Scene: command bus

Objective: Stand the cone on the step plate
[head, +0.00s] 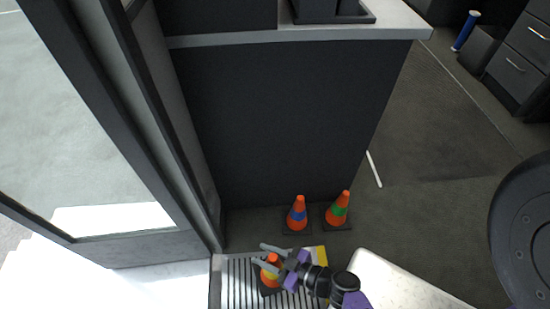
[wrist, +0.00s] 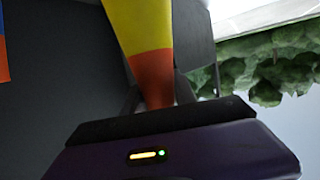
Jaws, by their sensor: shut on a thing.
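An orange cone with a yellow band (head: 271,270) shows at the bottom of the head view, over the ribbed step plate (head: 235,280). My gripper (head: 268,256) is shut on this cone near its top. In the wrist view the cone (wrist: 142,28) rises from between the jaws, its orange end nearest the gripper and its yellow band beyond. The cone looks close to upright in the head view. I cannot tell whether its dark base touches the plate, and my arm hides part of the plate's right side.
A cone with a blue band (head: 297,216) and a cone with a green band (head: 338,210) stand on the floor behind the plate, against the dark cabinet (head: 280,120). A door frame (head: 165,130) is at left. A pale panel (head: 395,285) lies right of my arm.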

